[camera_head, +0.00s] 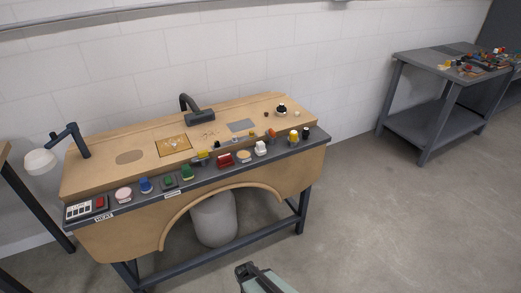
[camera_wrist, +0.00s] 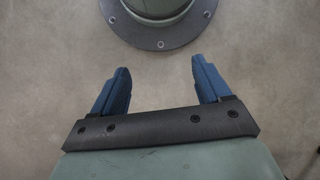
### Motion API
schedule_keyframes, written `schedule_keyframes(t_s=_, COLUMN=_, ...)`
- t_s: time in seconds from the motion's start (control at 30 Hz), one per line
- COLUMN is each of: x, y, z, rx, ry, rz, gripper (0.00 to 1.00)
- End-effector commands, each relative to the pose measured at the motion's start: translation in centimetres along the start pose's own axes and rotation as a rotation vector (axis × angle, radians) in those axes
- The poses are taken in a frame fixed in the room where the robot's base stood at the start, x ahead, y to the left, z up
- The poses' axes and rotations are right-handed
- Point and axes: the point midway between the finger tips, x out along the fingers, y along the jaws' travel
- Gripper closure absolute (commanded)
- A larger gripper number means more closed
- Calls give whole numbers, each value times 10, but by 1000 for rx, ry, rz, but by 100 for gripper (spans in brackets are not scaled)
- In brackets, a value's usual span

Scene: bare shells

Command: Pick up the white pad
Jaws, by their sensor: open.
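On the dark front ledge of the workbench (camera_head: 135,218), in the head view, a white block-like piece (camera_head: 261,148) sits right of centre. A pale, pinkish-white round piece (camera_head: 124,195) sits near the left end. I cannot tell for certain which of these is the white pad. My gripper (camera_head: 252,272) is low at the bottom of the head view, in front of the bench and apart from it. In the wrist view, its two blue fingers (camera_wrist: 162,82) are spread apart with only floor between them. No pad shows in the wrist view.
Other coloured pieces line the ledge, including a blue one (camera_head: 146,185), a red one (camera_head: 226,160) and a yellow one (camera_head: 294,136). A grey bin (camera_head: 213,220) is under the bench. A cluttered side table (camera_head: 425,62) stands right; floor between is clear.

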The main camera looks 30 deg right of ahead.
Motion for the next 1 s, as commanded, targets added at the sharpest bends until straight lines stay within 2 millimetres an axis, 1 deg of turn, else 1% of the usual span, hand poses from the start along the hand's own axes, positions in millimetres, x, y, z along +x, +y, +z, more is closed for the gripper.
schedule_keyframes(t_s=0.03, x=-14, y=4, z=-14, rx=-23, ry=22, rz=-2, gripper=23)
schedule_keyframes(t_s=0.1, x=-32, y=8, z=-27, rx=-60, ry=47, rz=-3, gripper=23)
schedule_keyframes(t_s=0.37, x=-101, y=27, z=-70, rx=-195, ry=136, rz=4, gripper=23)
schedule_keyframes(t_s=0.5, x=-142, y=39, z=-89, rx=-267, ry=185, rz=16, gripper=23)
schedule_keyframes(t_s=0.67, x=-190, y=53, z=-107, rx=-350, ry=239, rz=35, gripper=23)
schedule_keyframes(t_s=0.8, x=-234, y=66, z=-118, rx=-420, ry=284, rz=57, gripper=23)
schedule_keyframes(t_s=0.87, x=-253, y=72, z=-122, rx=-451, ry=303, rz=68, gripper=23)
schedule_keyframes(t_s=1.0, x=-299, y=86, z=-129, rx=-520, ry=347, rz=98, gripper=23)
